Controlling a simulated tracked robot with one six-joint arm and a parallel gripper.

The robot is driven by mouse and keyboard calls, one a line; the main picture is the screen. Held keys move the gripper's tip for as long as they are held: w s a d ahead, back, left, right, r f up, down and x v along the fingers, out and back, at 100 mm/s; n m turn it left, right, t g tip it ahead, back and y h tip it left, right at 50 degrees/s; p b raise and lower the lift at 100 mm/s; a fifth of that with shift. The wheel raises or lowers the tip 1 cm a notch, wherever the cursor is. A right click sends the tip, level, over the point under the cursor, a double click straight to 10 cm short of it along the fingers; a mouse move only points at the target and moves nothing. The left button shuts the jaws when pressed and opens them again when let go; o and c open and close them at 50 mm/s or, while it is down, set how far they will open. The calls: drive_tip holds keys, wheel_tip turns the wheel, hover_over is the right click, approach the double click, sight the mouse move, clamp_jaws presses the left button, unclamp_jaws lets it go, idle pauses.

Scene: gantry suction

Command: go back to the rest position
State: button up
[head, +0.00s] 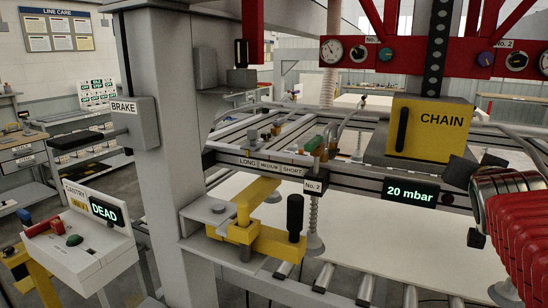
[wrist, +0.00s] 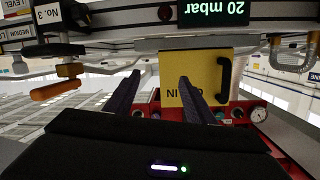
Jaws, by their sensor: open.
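My gripper (wrist: 160,78) shows in the wrist view with its two dark fingers apart and nothing between them. Beyond the fingers is the yellow CHAIN box (wrist: 208,82) with a dark handle, seen upside down. I cannot tell from this view how far the fingers are from it. In the head view the same CHAIN box (head: 430,128) sits on the gantry frame.
The grey column (head: 168,150) with the BRAKE box (head: 133,120) stands left of centre. A yellow clamp (head: 245,225) is on its bracket. The 20 mbar display (head: 411,193) is on the beam. A console (head: 85,240) reads DEAD.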

drive_tip(key=s+a+f+n+g+y, duration=0.2)
drive_tip(key=s+a+f+y, duration=0.1)
drive_tip(key=a+f, duration=0.5)
drive_tip(key=s+a+f+n+g+y, duration=0.1)
drive_tip(key=s+a+f+n+y, duration=0.1)
drive_tip(key=a+f, duration=0.55)
drive_tip(key=s+a+f+n+g+y, duration=0.2)
drive_tip(key=s+a+f, duration=0.3)
drive_tip(key=s+a, duration=0.1)
drive_tip(key=s+a+f+n+g+y, duration=0.1)
drive_tip(key=s+a+f+n+g, duration=0.1)
drive_tip(key=s+a, duration=0.4)
wheel_tip(320, 180, down, 3)
drive_tip(key=a+n, duration=0.1)
drive_tip(key=a, duration=0.2)
drive_tip(key=shift+s+r+y, duration=0.15)
drive_tip(key=shift+s+y, duration=0.05)
drive_tip(key=shift+y, duration=0.2)
